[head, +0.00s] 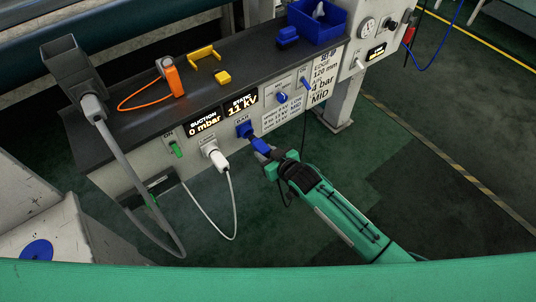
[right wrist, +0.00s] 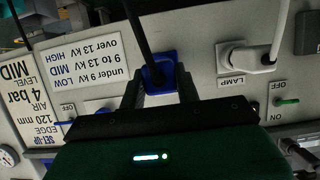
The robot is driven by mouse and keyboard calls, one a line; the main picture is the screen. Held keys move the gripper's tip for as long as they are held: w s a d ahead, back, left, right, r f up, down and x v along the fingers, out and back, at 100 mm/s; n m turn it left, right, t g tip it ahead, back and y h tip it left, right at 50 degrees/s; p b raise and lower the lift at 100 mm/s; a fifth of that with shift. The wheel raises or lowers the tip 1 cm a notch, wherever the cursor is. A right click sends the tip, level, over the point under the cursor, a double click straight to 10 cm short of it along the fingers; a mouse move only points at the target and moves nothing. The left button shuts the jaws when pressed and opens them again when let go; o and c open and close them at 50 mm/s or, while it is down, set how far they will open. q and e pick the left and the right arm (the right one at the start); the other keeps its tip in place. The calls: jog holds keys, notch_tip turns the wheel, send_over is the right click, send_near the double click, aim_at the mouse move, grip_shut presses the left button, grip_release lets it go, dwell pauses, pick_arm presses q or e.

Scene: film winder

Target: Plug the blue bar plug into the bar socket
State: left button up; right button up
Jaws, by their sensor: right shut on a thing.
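The blue bar socket (head: 243,129) is on the front panel, under the BAR label and right of the white lamp plug. My right gripper (head: 270,154) reaches up to it from the lower right and is shut on the blue bar plug (head: 260,146). The plug points at the socket and is very close to it; I cannot tell whether it is inside. In the right wrist view, blue (right wrist: 160,72) shows between the two dark fingers, against the panel, with a black cable across it. My left gripper is not in view.
The white lamp plug (head: 217,158) and its looping cable are left of the bar socket. A blue knob (head: 282,97) and lettered labels are to its right. On the dark shelf are an orange tool (head: 172,79), yellow pieces (head: 222,77) and a blue bin (head: 318,22).

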jog(key=shift+r, duration=0.1)
dwell(0.3)
jog(key=shift+p, duration=0.55)
jog(key=shift+w+a, duration=0.1)
jog(key=shift+w, duration=0.05)
dwell(0.3)
jog(key=shift+w+a+b, duration=0.55)
jog(key=shift+w+a, duration=0.25)
jog(key=shift+w, duration=0.25)
jog(key=shift+p, duration=0.5)
dwell(0.5)
jog(key=shift+w+a, duration=0.1)
jog(key=shift+w, duration=0.05)
jog(key=o, duration=1.1)
